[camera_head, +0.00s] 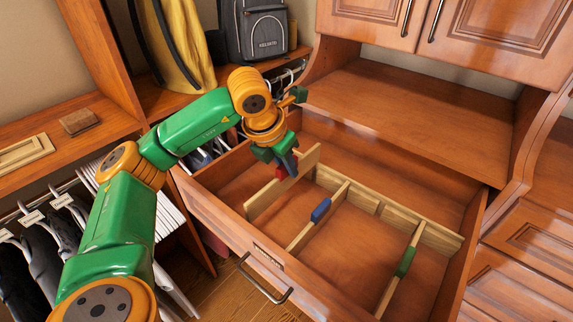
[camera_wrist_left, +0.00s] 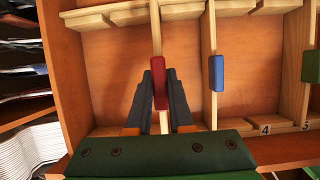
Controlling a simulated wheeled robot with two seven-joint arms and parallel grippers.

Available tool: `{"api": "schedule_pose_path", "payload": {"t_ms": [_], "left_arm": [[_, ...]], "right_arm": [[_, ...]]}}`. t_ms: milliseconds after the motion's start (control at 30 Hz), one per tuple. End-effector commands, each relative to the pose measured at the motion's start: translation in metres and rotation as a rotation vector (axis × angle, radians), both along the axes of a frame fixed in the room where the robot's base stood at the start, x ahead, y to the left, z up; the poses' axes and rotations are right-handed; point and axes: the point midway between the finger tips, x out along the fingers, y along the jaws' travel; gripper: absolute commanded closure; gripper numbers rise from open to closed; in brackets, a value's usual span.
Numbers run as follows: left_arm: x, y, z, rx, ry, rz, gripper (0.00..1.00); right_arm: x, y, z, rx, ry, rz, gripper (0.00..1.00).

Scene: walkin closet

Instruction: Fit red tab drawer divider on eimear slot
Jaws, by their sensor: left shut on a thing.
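The red tab divider (camera_head: 263,199) is a thin light-wood board with a red tab (camera_head: 281,172) on its top edge. My left gripper (camera_head: 288,163) is shut on it at the tab. In the left wrist view the dark fingers (camera_wrist_left: 160,92) close on both sides just by the red tab (camera_wrist_left: 159,80). The board is inside the open drawer (camera_head: 228,216), left of the blue tab divider, running front to back. Whether its ends sit in notches cannot be told. A label plate (camera_head: 268,256) is on the drawer front; its writing is too small to read.
The blue tab divider (camera_head: 333,205) and green tab divider (camera_head: 394,281) stand in the drawer. A notched wooden rail (camera_head: 401,219) runs along the back. The near rail (camera_wrist_left: 284,128) bears numbers 4 and 5. Hanging clothes (camera_head: 38,248) are at left. Drawer floor (camera_head: 350,245) is clear between dividers.

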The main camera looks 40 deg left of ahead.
Motion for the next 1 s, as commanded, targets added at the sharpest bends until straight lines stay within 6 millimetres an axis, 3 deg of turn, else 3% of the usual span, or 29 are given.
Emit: {"api": "schedule_pose_path", "payload": {"t_ms": [433,1000], "left_arm": [[0.000,-0.001,-0.001,0.000,0.000,0.000,1.00],[0.001,-0.002,-0.024,-0.001,0.000,0.000,1.00]], "right_arm": [[0.000,0.000,-0.001,0.000,-0.001,0.000,0.50],[0.000,0.001,-0.022,0.001,-0.001,0.001,0.50]]}}
